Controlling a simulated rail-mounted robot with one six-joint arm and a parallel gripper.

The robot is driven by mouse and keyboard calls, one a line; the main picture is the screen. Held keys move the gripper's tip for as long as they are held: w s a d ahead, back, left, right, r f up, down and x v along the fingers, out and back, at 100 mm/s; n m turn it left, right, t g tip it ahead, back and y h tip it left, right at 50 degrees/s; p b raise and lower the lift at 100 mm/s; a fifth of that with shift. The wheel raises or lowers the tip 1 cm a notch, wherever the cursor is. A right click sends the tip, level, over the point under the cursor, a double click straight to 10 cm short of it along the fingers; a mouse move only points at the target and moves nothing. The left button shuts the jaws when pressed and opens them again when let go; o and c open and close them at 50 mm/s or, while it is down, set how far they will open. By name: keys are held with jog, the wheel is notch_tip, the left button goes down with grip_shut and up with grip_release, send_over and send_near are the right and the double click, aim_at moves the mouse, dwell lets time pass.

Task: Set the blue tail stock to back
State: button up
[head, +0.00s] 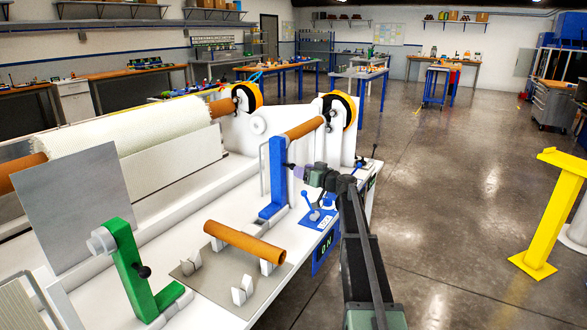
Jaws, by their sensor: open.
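The blue tail stock (278,178) is an upright blue post on a flat foot, standing on the white machine bench. Its upper part meets the near end of a brown tube (305,128), whose far end is at a black and yellow chuck (339,110). My gripper (293,168) is open, right of the post at about mid-height, close to a small dark knob on it. The fingertips are small and partly overlap the knob, so I cannot tell whether they touch it.
A loose brown tube (245,242) rests on white cradles over a grey plate (190,272). A green tail stock (130,265) stands front left. Blue levers (313,213) sit beside my arm. A yellow stand (550,215) is at right; open floor lies between.

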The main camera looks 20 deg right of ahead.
aim_at(292, 165)
jog(key=x, duration=0.5)
jog(key=shift+w+a, duration=0.1)
jog(key=shift+w, duration=0.2)
jog(key=shift+c, duration=0.3)
grip_shut()
